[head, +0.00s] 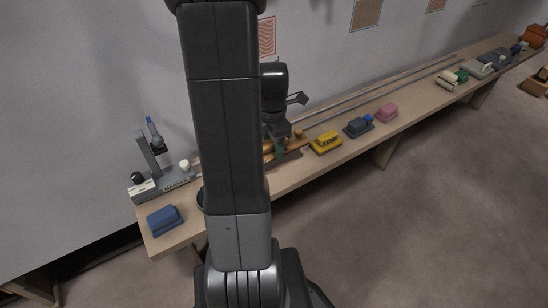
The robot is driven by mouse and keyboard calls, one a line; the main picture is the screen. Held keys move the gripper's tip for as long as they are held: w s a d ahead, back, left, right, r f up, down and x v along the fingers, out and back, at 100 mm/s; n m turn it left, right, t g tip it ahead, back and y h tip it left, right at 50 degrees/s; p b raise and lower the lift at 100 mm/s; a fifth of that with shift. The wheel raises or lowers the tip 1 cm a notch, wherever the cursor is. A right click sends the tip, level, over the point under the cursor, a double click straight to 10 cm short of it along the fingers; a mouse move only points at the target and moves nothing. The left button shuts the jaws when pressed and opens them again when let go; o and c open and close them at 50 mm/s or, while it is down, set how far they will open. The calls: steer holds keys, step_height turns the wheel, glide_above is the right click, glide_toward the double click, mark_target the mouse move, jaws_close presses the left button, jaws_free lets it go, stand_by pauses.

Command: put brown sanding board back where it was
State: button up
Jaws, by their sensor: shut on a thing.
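My gripper (279,141) is in the head view just right of my arm, low over the long bench. It is shut on the brown sanding board (293,144), an orange-brown piece with a rounded knob at its right end. The left part of the board is hidden behind my arm and gripper. A small green patch shows at the fingertips. A flat dark strip lies on the bench below the board. I cannot tell whether the board touches the bench.
On the long wooden bench (225,199), a yellow block (326,143), a grey block with a blue part (358,127) and a pink block (387,113) stand to the right. A blue block (165,220) and a grey stand device (152,160) are at the left end.

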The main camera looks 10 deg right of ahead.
mark_target(273, 172)
step_height(273, 172, down, 9)
steer(key=shift+r+b, duration=0.1)
steer(key=shift+b, duration=0.9)
steer(key=o, duration=0.9)
steer(key=shift+s, duration=0.1)
step_height(273, 172, up, 12)
steer(key=p, duration=0.3)
steer(key=shift+r, duration=0.1)
